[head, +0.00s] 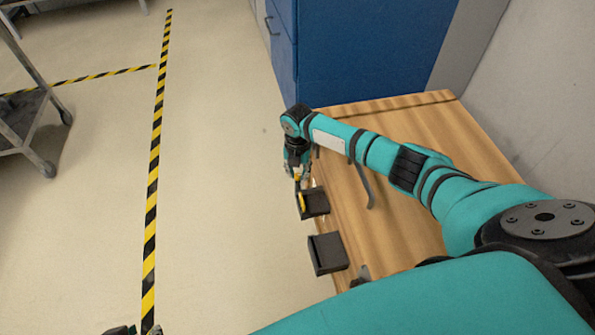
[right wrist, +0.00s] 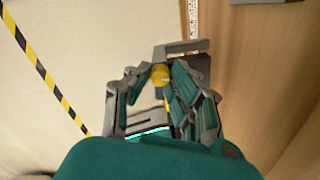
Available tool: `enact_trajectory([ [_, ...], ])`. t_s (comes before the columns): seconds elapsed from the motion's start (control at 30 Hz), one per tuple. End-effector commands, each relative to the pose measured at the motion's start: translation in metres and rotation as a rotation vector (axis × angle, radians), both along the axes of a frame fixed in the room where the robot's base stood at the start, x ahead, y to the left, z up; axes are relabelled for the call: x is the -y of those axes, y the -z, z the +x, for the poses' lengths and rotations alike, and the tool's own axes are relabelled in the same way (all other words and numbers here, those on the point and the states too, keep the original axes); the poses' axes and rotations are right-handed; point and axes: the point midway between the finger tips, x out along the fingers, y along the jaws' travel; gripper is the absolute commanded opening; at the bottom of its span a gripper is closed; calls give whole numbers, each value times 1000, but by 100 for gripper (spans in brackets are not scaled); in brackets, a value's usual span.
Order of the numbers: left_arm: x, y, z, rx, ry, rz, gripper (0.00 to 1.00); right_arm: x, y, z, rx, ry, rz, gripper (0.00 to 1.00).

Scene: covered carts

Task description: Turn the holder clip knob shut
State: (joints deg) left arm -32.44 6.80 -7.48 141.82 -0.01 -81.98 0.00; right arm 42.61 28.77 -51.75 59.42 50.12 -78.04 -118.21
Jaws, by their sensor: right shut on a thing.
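The yellow knob (right wrist: 160,76) of the holder clip sits between the two fingers of my right gripper (right wrist: 155,84) in the right wrist view. The fingers are closed on it. The grey holder bracket (right wrist: 178,49) shows just beyond the fingertips. In the head view my right gripper (head: 298,172) points down at the table's left edge, over a dark holder (head: 316,206) with a yellow part on it. The gripper partly hides the knob there. Only dark tips of my left gripper (head: 135,330) show at the bottom edge.
A second dark holder (head: 328,254) is fixed at the edge of the wooden table (head: 410,225), nearer to me. A blue cabinet (head: 365,50) stands behind the table. A grey cart (head: 25,110) is at the far left. The floor between is clear, with yellow-black tape (head: 153,180).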

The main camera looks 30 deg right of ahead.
Motion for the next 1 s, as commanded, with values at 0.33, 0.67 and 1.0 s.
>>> enact_trajectory([
  [0.33,-1,1,-4,-20,-2,4,33,0,1,-1,-4,-95,0,0],
  [0.67,-2,1,-4,-20,-2,5,33,0,1,-1,-4,-102,0,0],
  [1.0,-2,1,-4,-19,-2,5,33,0,0,-1,-3,-101,0,43],
])
